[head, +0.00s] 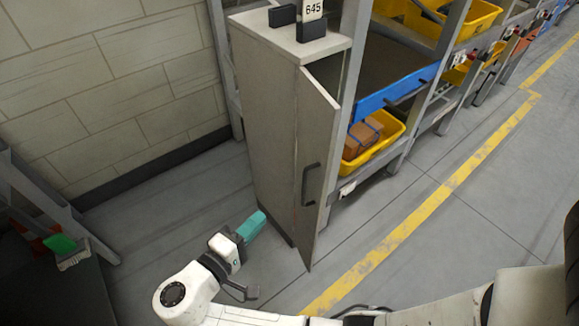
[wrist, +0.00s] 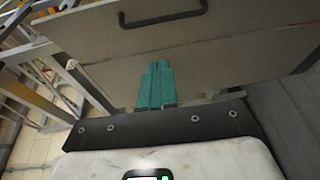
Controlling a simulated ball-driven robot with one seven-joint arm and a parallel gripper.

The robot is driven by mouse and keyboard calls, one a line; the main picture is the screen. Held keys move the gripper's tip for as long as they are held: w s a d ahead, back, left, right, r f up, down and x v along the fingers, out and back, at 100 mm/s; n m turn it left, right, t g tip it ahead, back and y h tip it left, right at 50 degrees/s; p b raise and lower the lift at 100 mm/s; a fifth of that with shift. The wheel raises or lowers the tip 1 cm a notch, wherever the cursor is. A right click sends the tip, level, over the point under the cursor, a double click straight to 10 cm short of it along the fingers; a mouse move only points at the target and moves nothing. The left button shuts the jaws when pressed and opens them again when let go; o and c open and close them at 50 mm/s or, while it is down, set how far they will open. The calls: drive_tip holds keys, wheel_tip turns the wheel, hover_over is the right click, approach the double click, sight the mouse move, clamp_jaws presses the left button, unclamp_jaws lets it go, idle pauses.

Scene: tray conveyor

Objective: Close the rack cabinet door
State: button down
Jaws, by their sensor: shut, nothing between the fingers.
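The rack cabinet (head: 265,110) is a tall grey box standing against the rack in the head view. Its door (head: 318,165) is swung partly open, with a dark gap at its top edge and a dark handle (head: 310,184) on its outer face. My gripper (head: 257,221) has teal fingers, is shut and empty, and is low to the left of the door, near the cabinet's lower front. In the wrist view the teal fingers (wrist: 157,70) are together and point toward a grey panel (wrist: 200,45) with a dark handle (wrist: 163,17). I cannot tell whether they touch it.
Right of the door, the rack holds a blue tray (head: 395,92) and a yellow bin (head: 377,145) with a brown box (head: 361,138). A yellow floor line (head: 420,212) runs past. A block wall (head: 110,80) is at left. A green brush (head: 66,249) is at lower left.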

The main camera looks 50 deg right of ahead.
drive_tip(key=s+d+r+h+p, duration=0.1)
drive_tip(key=d+r+p, duration=0.1)
drive_tip(key=d, duration=1)
drive_tip(key=shift+s+r, duration=0.15)
drive_tip(key=shift+s, duration=0.05)
drive_tip(key=shift+s+t, duration=0.1)
drive_tip(key=shift+t, duration=0.2)
